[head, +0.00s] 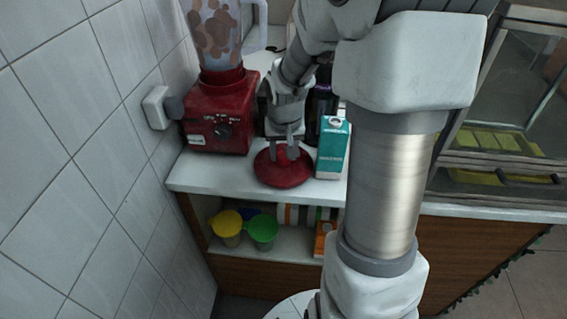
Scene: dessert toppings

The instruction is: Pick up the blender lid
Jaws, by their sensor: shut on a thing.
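The blender lid (283,174) is a round dark red disc near the front edge of the white counter. My gripper (285,152) points down at its middle and is shut on it. The fingers cover the grip point, so the exact hold is hidden. I cannot tell whether the lid touches the counter. The red blender (215,115) stands behind and to the left, with a clear jar (213,32) that holds brown pieces.
A teal and white carton (333,148) stands just right of the lid. A dark bottle (320,105) is behind it. A glass case (505,110) is at the right. Yellow (227,222) and green (263,229) cups sit on the shelf below. A tiled wall (75,140) bounds the left.

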